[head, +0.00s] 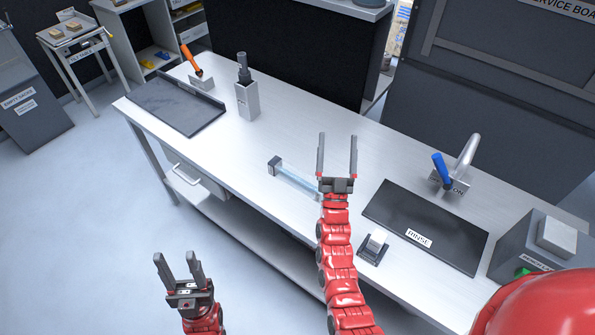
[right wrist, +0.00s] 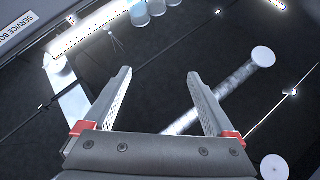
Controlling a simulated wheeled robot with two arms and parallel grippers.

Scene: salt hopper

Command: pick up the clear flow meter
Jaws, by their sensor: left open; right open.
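The clear flow meter (head: 298,180) lies on the light workbench (head: 235,150) in the head view. It is a pale blue see-through tube with a dark grey block at its left end; its right end is hidden behind my right gripper. My right gripper (head: 337,147) is open and empty. It appears just right of the tube in the picture, fingers pointing away; its height above the bench is hard to tell. Its open fingers also show in the right wrist view (right wrist: 160,85), with no flow meter visible between them. My left gripper (head: 176,262) is open and empty, in front of the bench.
A blue-handled tap (head: 443,170) stands behind. A grey holder (head: 247,100), an orange-handled tool (head: 191,60) and a dark tray (head: 178,105) are at left.

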